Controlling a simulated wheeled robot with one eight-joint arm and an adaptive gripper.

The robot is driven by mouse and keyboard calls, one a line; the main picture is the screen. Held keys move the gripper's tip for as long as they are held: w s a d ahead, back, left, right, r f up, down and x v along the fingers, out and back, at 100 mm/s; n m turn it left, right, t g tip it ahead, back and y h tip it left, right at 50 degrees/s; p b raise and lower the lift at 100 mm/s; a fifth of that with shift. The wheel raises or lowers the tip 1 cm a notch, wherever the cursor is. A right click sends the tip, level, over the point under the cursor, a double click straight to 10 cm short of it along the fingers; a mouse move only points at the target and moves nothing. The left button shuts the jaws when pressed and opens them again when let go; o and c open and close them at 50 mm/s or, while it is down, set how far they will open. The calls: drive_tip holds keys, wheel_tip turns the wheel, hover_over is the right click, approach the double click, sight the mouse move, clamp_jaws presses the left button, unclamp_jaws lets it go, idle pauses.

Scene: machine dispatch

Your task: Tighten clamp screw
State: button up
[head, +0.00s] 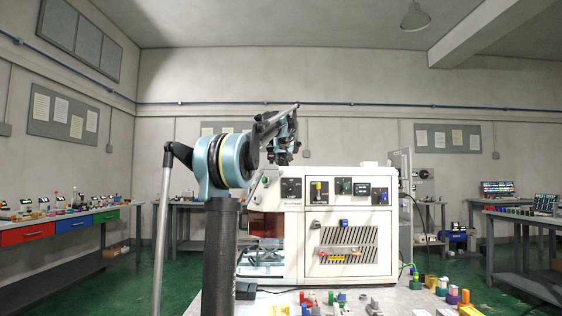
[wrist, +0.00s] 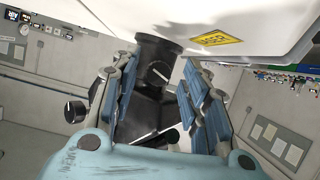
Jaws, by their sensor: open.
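A black round part with a white pointer line (wrist: 155,55), like a knob or screw head, shows in the upper middle of the wrist view. I cannot tell for sure that it is the clamp screw. My gripper (wrist: 158,85) is open, with its blue pads on the left and right and the black part between or just beyond their tips. Contact is not clear. In the head view my gripper (head: 284,146) is at the upper left of the white machine (head: 294,240); the clamp screw cannot be made out there.
The machine's front panel carries several knobs, including a yellow one (head: 319,187). Another black knob (wrist: 75,110) is left of the fingers in the wrist view. A yellow warning label (wrist: 216,38) is on the white surface. Several coloured small parts (head: 455,292) stand on the bench at right.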

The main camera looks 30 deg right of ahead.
clamp_jaws()
drive_tip(key=shift+m+t+y, duration=0.4)
drive_tip(key=shift+m+y, duration=0.2)
drive_tip(key=shift+m, duration=0.5)
